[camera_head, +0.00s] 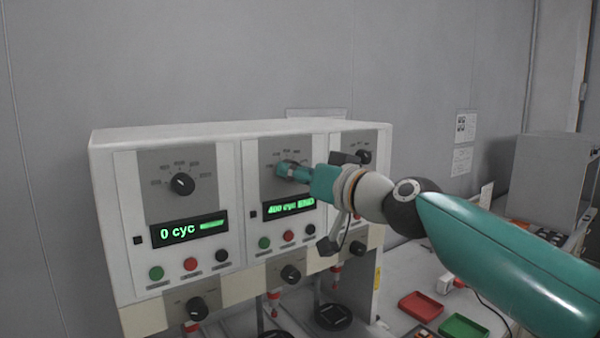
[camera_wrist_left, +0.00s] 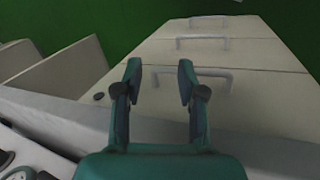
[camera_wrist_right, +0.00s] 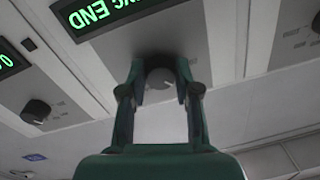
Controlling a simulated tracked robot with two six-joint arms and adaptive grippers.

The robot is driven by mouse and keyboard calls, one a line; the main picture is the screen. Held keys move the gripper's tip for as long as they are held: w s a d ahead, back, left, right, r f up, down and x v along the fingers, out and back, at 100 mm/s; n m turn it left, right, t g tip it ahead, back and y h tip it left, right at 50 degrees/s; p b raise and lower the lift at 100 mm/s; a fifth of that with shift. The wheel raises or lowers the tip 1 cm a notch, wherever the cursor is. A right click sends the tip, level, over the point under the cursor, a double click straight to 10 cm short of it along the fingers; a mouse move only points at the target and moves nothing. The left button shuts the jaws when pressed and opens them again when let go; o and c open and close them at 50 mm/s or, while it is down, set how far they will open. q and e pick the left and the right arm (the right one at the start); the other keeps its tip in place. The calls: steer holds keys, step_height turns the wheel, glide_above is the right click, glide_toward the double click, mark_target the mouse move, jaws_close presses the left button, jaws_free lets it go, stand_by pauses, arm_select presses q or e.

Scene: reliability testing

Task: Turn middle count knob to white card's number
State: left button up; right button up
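The middle count knob (camera_wrist_right: 160,78) is dark and round, on the grey upper plate of the middle panel. The middle display (camera_head: 290,206) reads 400 cyc with END beside it. My right gripper (camera_wrist_right: 160,70) is at this knob, one finger on each side; I cannot tell whether both fingers press on it. In the head view my right gripper (camera_head: 284,170) hides most of the knob. My left gripper (camera_wrist_left: 160,65) is apart and empty, in front of pale drawer fronts. A white card with a readable number is not clear in any view.
The left count knob (camera_head: 182,184) sits above a display (camera_head: 188,231) reading 0 cyc. The right count knob (camera_head: 363,157) is close behind my right wrist. Coloured buttons and lower knobs line the cabinet (camera_head: 120,240). A red tray (camera_head: 421,306) and green tray (camera_head: 463,327) lie at right.

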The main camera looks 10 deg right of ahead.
steer(key=shift+c, duration=1.2)
steer(key=shift+d, duration=0.2)
jaws_close()
steer(key=shift+a, duration=0.1)
steer(key=shift+m, duration=0.4)
steer(key=shift+a+m, duration=0.1)
steer(key=shift+m, duration=3.5)
steer(key=shift+t, duration=0.3)
